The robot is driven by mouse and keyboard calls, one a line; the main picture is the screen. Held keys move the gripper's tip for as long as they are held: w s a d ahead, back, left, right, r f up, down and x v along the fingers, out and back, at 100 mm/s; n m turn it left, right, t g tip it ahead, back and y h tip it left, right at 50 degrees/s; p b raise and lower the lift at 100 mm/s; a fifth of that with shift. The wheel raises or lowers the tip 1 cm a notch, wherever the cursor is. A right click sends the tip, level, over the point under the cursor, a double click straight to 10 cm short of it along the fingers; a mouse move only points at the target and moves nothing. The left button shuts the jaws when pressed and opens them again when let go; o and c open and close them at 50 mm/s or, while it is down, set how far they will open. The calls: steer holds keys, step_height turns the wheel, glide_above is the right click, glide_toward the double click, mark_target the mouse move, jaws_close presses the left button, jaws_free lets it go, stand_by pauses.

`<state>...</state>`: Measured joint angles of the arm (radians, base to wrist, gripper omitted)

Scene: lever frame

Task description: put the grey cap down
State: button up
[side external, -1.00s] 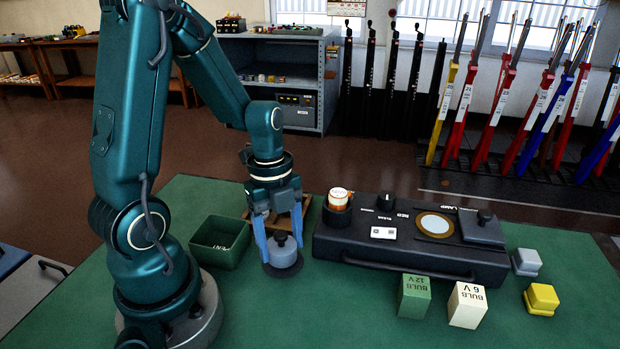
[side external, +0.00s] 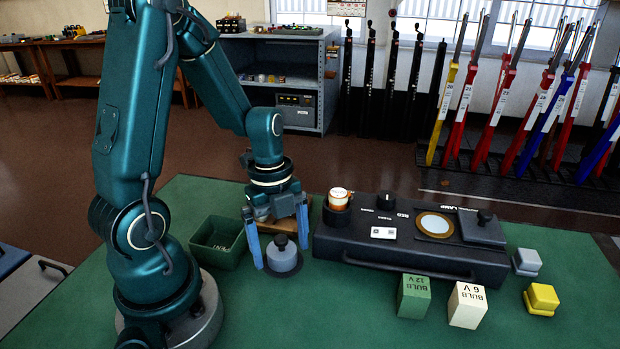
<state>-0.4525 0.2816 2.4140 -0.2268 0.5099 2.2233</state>
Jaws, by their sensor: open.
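The grey cap (side external: 284,258) is a round, light grey piece with a dark knob on top. It stands upright on a dark round base or mat on the green table, left of the black lamp box. My gripper (side external: 281,258) is open, with one blue finger on each side of the cap. A gap shows between each finger and the knob. The fingertips are low, near the height of the cap's body.
The black lamp box (side external: 345,247) stands just right of my gripper. A green bin (side external: 218,255) is to the left. A green bulb box (side external: 414,297), a cream bulb box (side external: 467,306), a grey block (side external: 527,262) and a yellow block (side external: 541,298) are farther right.

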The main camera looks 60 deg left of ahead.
step_height(320, 180, up, 11)
steer(key=a, duration=0.2)
steer(key=s+d+r+n+t, duration=0.1)
steer(key=d+n, duration=0.3)
steer(key=n, duration=0.5)
steer(key=s+d+r+n+t+y, duration=0.1)
steer(key=d+n+t, duration=0.3)
steer(key=n, duration=0.5)
steer(key=shift+s+d+r+t, duration=0.3)
steer(key=shift+s+r, duration=0.35)
steer(key=shift+s, duration=0.25)
